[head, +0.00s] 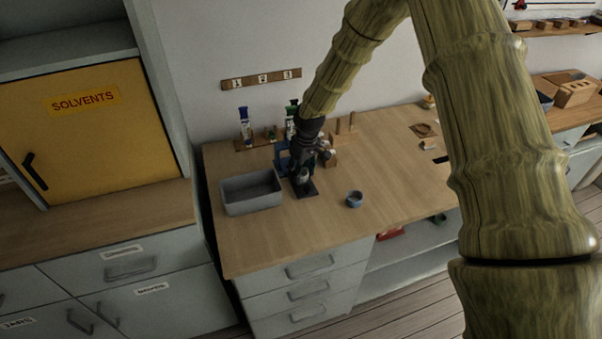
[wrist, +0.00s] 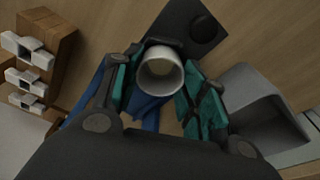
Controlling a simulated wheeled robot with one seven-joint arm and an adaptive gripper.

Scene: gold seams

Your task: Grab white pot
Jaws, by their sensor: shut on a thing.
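The white pot (wrist: 160,72) is a small round cup with an open mouth, seen from above in the wrist view. My gripper (wrist: 158,80) has its teal-padded fingers on either side of the pot and is shut on it. In the head view my gripper (head: 302,165) points down over the bench. The pot (head: 303,178) shows there only as a small pale patch, partly hidden by the fingers. It is over or on a dark square plate (head: 309,190); I cannot tell whether it touches the plate.
A grey bin (head: 252,206) stands left of my gripper, also in the wrist view (wrist: 258,95). A blue item (head: 281,160) is close behind. A small blue-grey bowl (head: 354,199) sits to the right. Bottles (head: 245,127) stand at the back. The front bench is clear.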

